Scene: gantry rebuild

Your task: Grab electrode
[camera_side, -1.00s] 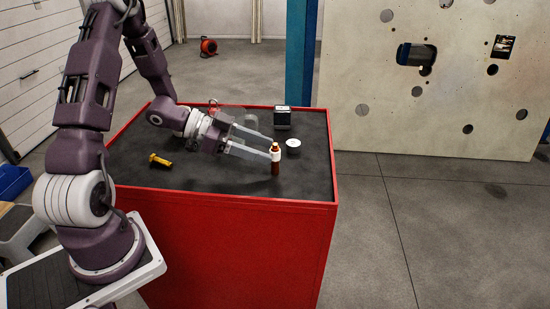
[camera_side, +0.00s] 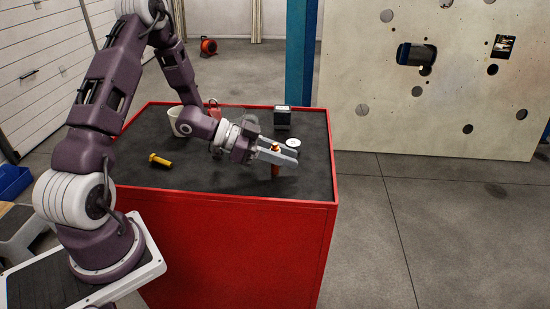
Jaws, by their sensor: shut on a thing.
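A slim upright brown bottle-shaped thing (camera_side: 275,172) stands near the front right of the red workbench's dark top. Its pale band is now mostly behind the fingers; its orange-brown top shows above them and its lower body below. I cannot tell for sure whether it is the electrode. My gripper (camera_side: 287,155) reaches in from the left, roughly level, and its two grey fingers are shut on the bottle-shaped thing's upper part. Its base appears to be at the bench surface.
The red workbench (camera_side: 240,198) has a raised rim. A white disc-shaped thing (camera_side: 293,142) lies just behind the fingers, and a dark box (camera_side: 282,117) stands farther back. A yellow bolt-like piece (camera_side: 160,160) lies left.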

